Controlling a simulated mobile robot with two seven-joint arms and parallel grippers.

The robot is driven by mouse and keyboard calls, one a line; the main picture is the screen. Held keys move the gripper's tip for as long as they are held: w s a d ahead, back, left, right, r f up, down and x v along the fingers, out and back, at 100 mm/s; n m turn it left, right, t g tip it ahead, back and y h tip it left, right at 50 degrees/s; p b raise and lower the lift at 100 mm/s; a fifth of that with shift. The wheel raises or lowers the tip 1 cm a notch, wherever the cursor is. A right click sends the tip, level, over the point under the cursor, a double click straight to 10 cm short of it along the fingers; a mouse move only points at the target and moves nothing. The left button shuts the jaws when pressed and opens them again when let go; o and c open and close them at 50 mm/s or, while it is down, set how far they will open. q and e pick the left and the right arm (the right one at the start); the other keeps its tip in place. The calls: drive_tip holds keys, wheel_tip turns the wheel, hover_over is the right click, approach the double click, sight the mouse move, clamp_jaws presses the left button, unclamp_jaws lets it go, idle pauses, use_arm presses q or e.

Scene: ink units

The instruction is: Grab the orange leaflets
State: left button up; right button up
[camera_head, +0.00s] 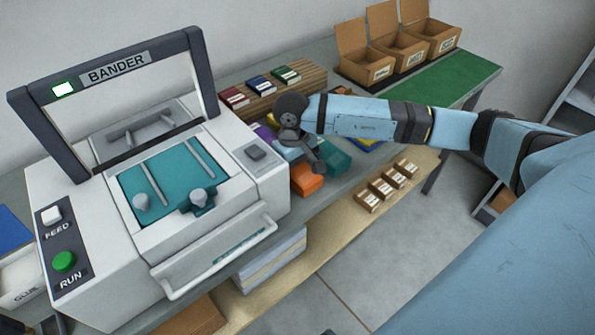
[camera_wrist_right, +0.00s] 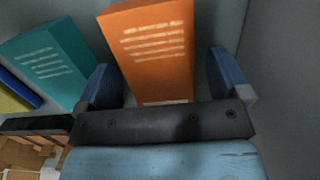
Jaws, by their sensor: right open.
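The orange leaflets (camera_head: 306,180) lie as a stack on the grey table just right of the bander, partly hidden by my right arm's end in the head view. In the right wrist view the orange stack (camera_wrist_right: 155,50) stands large between my fingers, with pale printed lines on its top. My right gripper (camera_wrist_right: 163,78) is open, one blue finger on each side of the stack's near end, with gaps visible on both sides. In the head view the right gripper (camera_head: 308,160) is over the stacks. My left gripper is not in view.
A teal stack (camera_wrist_right: 45,65) lies left of the orange one in the wrist view; it also shows in the head view (camera_head: 335,158). The bander (camera_head: 215,240) stands close on the left. Books (camera_head: 260,86) on a wooden rack and open boxes (camera_head: 400,55) are behind.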

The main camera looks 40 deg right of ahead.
drive_tip(key=c, duration=1.1)
drive_tip(key=shift+o, duration=0.2)
